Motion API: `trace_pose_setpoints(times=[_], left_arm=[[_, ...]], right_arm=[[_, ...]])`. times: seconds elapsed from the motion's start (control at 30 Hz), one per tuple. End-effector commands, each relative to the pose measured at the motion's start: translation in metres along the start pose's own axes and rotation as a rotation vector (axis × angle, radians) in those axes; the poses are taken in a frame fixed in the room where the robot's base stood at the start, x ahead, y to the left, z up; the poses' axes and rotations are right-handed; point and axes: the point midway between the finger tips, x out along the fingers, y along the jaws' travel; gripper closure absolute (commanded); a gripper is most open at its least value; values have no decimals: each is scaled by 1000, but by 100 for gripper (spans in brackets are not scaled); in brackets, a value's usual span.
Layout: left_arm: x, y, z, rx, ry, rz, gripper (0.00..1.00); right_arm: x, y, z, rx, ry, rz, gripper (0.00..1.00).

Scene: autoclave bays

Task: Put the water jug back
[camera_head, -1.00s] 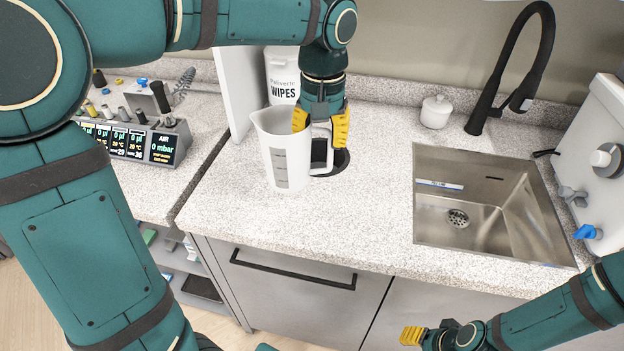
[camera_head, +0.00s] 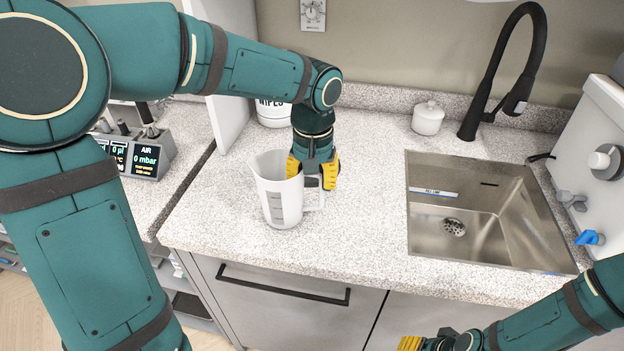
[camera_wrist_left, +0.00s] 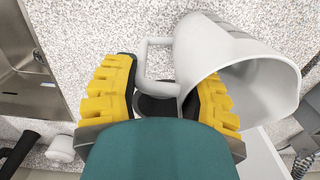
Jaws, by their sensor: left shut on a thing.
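The water jug (camera_head: 281,205) is a white, open-topped jug with grey measuring marks. It stands upright on the speckled counter (camera_head: 350,225), left of the sink. Its handle is on the right side. My left gripper (camera_head: 313,178) reaches down from above and is shut on the handle. The left wrist view shows the jug's wide mouth (camera_wrist_left: 250,85) to the right and the handle (camera_wrist_left: 142,62) running between the yellow fingers (camera_wrist_left: 160,95). My right gripper (camera_head: 425,343) is only partly in view at the bottom edge, so its jaws cannot be judged.
The steel sink (camera_head: 460,215) with its black tap (camera_head: 495,75) is to the right. A small white lidded pot (camera_head: 428,119) and a wipes tub (camera_head: 273,113) stand at the back. A display unit (camera_head: 140,155) is left. Counter between jug and sink is clear.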

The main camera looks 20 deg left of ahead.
Motion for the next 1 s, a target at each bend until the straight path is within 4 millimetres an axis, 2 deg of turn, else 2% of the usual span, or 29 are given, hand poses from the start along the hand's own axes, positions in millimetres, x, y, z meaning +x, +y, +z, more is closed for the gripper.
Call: trace_pose_setpoints(times=[0.37, 0.4, 0.43, 0.47, 0.8, 0.87, 1.0], left_arm=[[3, 0, 0, 0, 1, 0, 97], [3, 0, 0, 0, 0, -1, 41], [3, 0, 0, 0, 0, 0, 30], [3, 0, 0, 0, 0, 0, 26], [0, 0, 0, 0, 1, 0, 26], [-4, 0, 0, 0, 2, 0, 26], [-25, 0, -1, 0, 4, 1, 26]], right_arm=[[2, 1, 0, 0, 1, 0, 53], [2, 0, 0, 0, 1, 0, 53], [1, 0, 0, 0, 1, 0, 53], [1, 0, 0, 0, 1, 0, 53], [0, 0, 0, 0, 1, 0, 53], [-2, -1, 0, 0, 0, 0, 53], [-8, -3, 0, 0, -2, 0, 53]])
